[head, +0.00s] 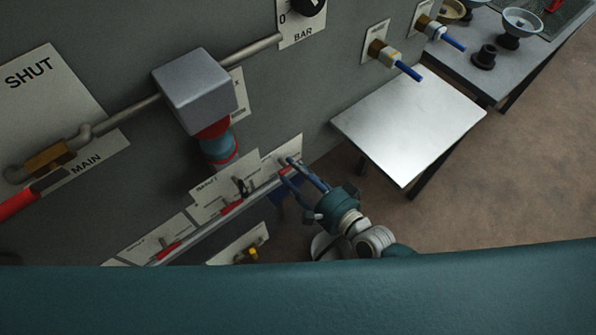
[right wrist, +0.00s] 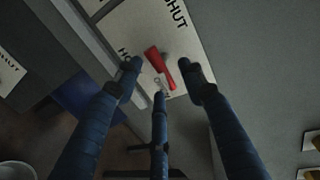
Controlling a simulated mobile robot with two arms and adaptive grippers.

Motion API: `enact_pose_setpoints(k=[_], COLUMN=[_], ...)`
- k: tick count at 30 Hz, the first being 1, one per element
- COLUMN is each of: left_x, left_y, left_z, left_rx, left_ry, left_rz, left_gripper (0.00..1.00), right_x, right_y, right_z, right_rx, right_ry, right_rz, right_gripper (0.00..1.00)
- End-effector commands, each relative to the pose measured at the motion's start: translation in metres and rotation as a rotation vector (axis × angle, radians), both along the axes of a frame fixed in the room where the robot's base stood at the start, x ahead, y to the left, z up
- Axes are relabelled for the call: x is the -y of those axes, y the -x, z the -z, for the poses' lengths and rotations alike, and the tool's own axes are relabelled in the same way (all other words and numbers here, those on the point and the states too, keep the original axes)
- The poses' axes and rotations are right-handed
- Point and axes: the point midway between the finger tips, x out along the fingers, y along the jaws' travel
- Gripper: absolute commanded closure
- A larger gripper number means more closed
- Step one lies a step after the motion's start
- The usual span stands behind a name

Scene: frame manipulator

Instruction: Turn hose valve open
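In the right wrist view the hose valve is a red lever (right wrist: 160,68) on a white plate (right wrist: 150,22). The plate reads "SHUT" and a partly hidden word starting "HO". The lever lies tilted across the plate's lower part. My right gripper (right wrist: 163,78) is open, with its blue fingers spread on both sides of the lever and a third finger below it. I cannot tell whether any finger touches it. In the head view my right gripper (head: 290,168) reaches to a white plate (head: 283,150) on the wall and hides most of that valve. My left gripper is out of view.
Other valve plates with red levers (head: 231,206) line the wall to the left. A grey box (head: 195,88) on a pipe sits above. A "MAIN" valve plate (head: 45,100) is at far left. A bare metal table (head: 410,125) stands to the right.

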Motion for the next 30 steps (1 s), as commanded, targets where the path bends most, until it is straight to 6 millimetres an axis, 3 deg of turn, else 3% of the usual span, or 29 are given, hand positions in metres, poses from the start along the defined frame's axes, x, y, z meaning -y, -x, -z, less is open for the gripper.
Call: enact_pose_setpoints(k=[8,21,30], left_x=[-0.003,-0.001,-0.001], left_y=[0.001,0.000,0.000], left_z=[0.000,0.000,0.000], left_rx=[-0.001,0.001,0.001], left_ry=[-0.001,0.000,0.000], left_rz=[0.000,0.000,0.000], left_gripper=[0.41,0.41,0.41], right_x=[0.008,0.057,0.070], right_y=[0.008,0.078,0.096], right_z=[-0.002,-0.019,-0.024], right_rx=[0.002,0.001,0.002], right_ry=[0.003,0.003,-0.001], right_rz=[0.002,-0.002,-0.001], right_gripper=[0.60,0.60,0.60])
